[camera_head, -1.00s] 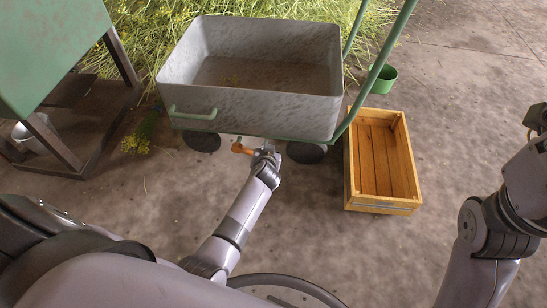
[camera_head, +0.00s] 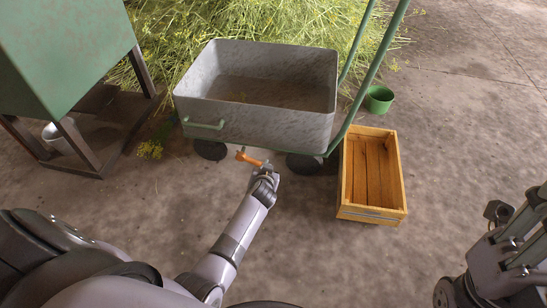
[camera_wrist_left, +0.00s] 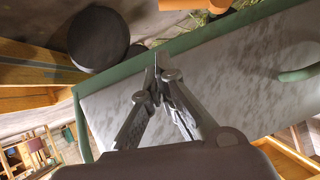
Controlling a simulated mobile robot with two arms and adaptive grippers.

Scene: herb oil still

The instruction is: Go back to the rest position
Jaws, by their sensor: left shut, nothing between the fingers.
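My left gripper (camera_head: 265,172) is just in front of the grey metal cart (camera_head: 265,130), low by its front wheels. In the left wrist view its two fingers (camera_wrist_left: 156,78) come together at the tips with nothing between them. An orange piece (camera_head: 249,158) lies just beyond the gripper at the cart's lower edge; it also shows at the top of the left wrist view (camera_wrist_left: 200,4). Whether the gripper touches the cart cannot be told. My right arm (camera_head: 500,260) is at the right edge, with its end partly cut off; its finger state is unclear.
A wooden crate (camera_head: 345,190) stands right of the cart, with a green bucket (camera_head: 378,100) behind it. A green box on dark legs (camera_head: 65,50) is at the left. Cut herbs (camera_head: 180,25) lie behind the cart. The concrete floor in front is clear.

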